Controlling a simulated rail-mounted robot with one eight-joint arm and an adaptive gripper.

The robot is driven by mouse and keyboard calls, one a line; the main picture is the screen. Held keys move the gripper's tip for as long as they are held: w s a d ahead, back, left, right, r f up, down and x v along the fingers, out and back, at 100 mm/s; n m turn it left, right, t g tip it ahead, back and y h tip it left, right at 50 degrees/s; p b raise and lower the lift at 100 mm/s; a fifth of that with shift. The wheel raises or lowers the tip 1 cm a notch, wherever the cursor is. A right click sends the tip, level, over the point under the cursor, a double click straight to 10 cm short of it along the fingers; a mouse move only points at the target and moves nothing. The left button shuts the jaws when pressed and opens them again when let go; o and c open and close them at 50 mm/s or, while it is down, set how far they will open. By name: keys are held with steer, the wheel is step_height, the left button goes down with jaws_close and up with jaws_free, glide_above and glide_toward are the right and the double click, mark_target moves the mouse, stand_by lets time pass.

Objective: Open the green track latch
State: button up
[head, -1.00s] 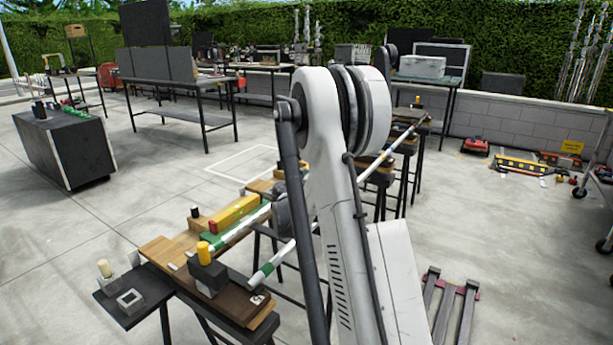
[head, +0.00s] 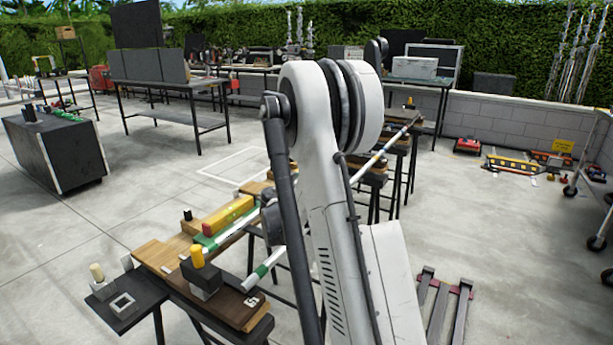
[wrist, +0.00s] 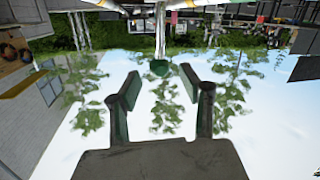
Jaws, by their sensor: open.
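A black block with a yellow knob (head: 203,275) stands at the near end. I cannot tell which green part is the track latch. My gripper is hidden behind my arm in the head view. In the wrist view, my gripper (wrist: 160,85) is open with nothing between its pads. A dark green piece (wrist: 158,68) at the end of a pale pole shows beyond the gap, apart from the fingers.
A small black side shelf (head: 118,308) holds a pale knob and a square frame. A dark cabinet (head: 55,150) stands at the left and a grey table (head: 170,115) behind. Tools lie on the floor at the right (head: 515,165).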

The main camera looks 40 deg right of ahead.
steer(key=v, duration=0.9)
steer(key=shift+a, duration=0.2)
steer(key=s+a+r+n+y+p, duration=0.25)
steer(key=s+a+r, duration=0.25)
steer(key=a, duration=0.4)
steer(key=s+a+r+n+y+p, duration=0.25)
steer(key=s+a+r+y, duration=0.2)
steer(key=a, duration=0.35)
steer(key=s+a+r+n+y+p, duration=0.1)
steer(key=s+a+n+y+p, duration=0.1)
steer(key=s+a, duration=0.7)
steer(key=s+a+r+n+y+p, duration=0.1)
steer(key=s+a+n+y+p, duration=0.2)
steer(key=s+a+y, duration=0.3)
steer(key=shift+s+a+r+n, duration=0.35)
steer(key=shift+s+a, duration=1.4)
steer(key=shift+a, duration=2.1)
steer(key=shift+f, duration=0.1)
steer(key=shift+c, duration=0.2)
